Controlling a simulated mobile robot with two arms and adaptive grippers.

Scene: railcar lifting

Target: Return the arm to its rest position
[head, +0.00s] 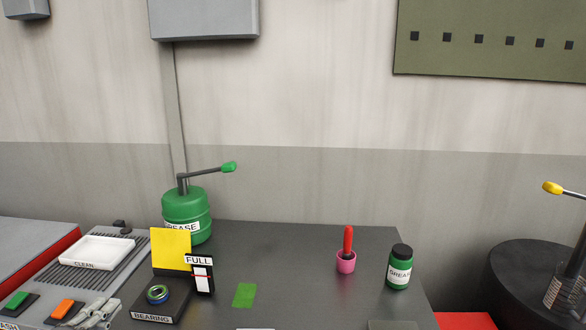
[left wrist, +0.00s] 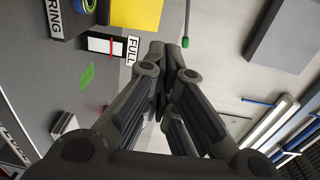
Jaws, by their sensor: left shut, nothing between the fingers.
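My left gripper (head: 106,308) shows at the lower left in the head view, in front of the bench's left part. It is cut by the lower frame edge. In the left wrist view the two dark fingers (left wrist: 166,62) are closed together, with nothing between them. In the head view, the bearing stand (head: 152,318) and the gauge marked FULL (head: 202,275) are to the right of this gripper. Both also show at the upper left of the left wrist view. My right gripper is in neither view.
A round black table (head: 510,270) stands right. The bench's middle is mostly clear.

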